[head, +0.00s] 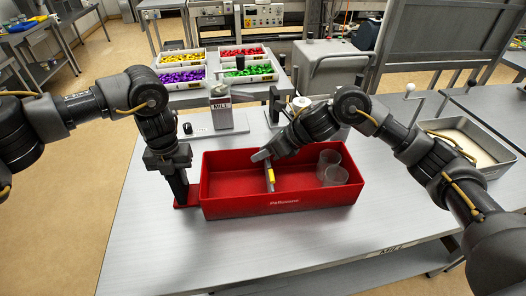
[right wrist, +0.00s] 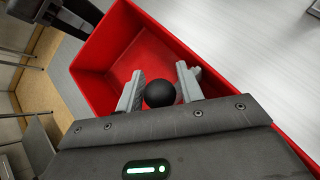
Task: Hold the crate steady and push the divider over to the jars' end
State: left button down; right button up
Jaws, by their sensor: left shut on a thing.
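The red crate (head: 280,207) stands on the grey table. Two clear jars (head: 335,176) stand inside at its right end. A thin grey divider with a yellow mark (head: 270,175) stands across the crate near the middle, left of the jars. My left gripper (head: 184,202) points down and is shut on the red lip at the crate's left end. My right gripper (head: 262,156) is over the crate, just left of the divider's far top. In the right wrist view its fingers (right wrist: 160,88) are apart, with a black round thing between them. Contact with the divider cannot be told.
A metal tray (head: 465,145) lies on the right. Trays of coloured pieces (head: 240,70) stand further back. The table's front is clear.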

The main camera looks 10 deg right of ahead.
grip_shut()
jog(key=d, duration=1.3)
jog(key=shift+s, duration=0.45)
pick_arm(q)
jog(key=shift+f, duration=0.1)
pick_arm(e)
grip_release()
jog(key=shift+a, duration=0.1)
jog(key=v, duration=1.2)
